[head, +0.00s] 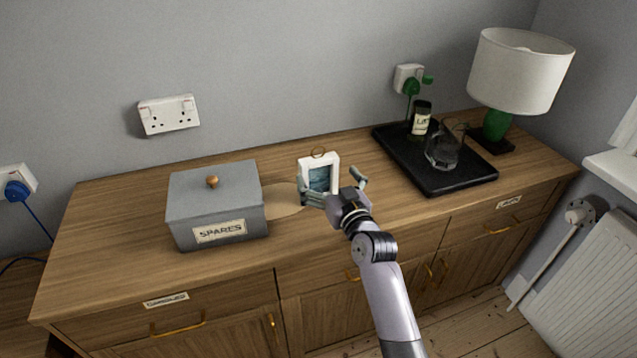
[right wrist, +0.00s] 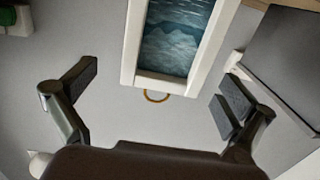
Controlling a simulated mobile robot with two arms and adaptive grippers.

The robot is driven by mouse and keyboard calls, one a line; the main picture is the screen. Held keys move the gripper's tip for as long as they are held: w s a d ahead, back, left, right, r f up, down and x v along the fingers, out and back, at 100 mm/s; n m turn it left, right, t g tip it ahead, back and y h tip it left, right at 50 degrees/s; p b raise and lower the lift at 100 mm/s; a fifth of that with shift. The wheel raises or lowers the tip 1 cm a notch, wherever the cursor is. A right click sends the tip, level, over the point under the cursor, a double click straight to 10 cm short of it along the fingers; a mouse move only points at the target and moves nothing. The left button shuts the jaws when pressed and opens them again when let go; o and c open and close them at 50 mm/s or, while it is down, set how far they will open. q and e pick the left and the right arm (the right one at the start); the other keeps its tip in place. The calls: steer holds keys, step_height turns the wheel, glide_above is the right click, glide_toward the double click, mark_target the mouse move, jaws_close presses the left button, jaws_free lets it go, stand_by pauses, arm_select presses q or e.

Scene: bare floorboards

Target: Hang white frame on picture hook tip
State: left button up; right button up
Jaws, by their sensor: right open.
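A small white frame (head: 333,163) with a dark blue seascape picture stands on the wooden sideboard. A brass-coloured ring shows at its top edge. My right gripper (head: 332,181) is open at the front of the frame, with a finger towards each side. In the right wrist view the frame (right wrist: 160,82) appears upside down, with its ring between my open fingers (right wrist: 157,84) and a gap to each finger. I cannot tell exactly how deep the fingers reach. No picture hook can be made out in either view. My left gripper is not in view.
A grey lidded box (head: 217,204) labelled SPARES stands left of the frame, with a pale oval patch (head: 283,199) between. A black tray (head: 460,182) with a bottle and glassware lies right. A lamp (head: 520,70) stands at the far right. The sideboard's left end is clear.

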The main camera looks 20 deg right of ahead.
mark_target(319, 169)
steer(key=w+b, duration=0.1)
steer(key=w, duration=0.1)
steer(key=w+a+b, duration=0.1)
steer(key=w, duration=0.1)
steer(key=shift+f, duration=0.1)
steer(key=shift+w, duration=0.25)
steer(key=shift+s, duration=0.1)
steer(key=shift+d, duration=0.1)
steer(key=c, duration=1.4)
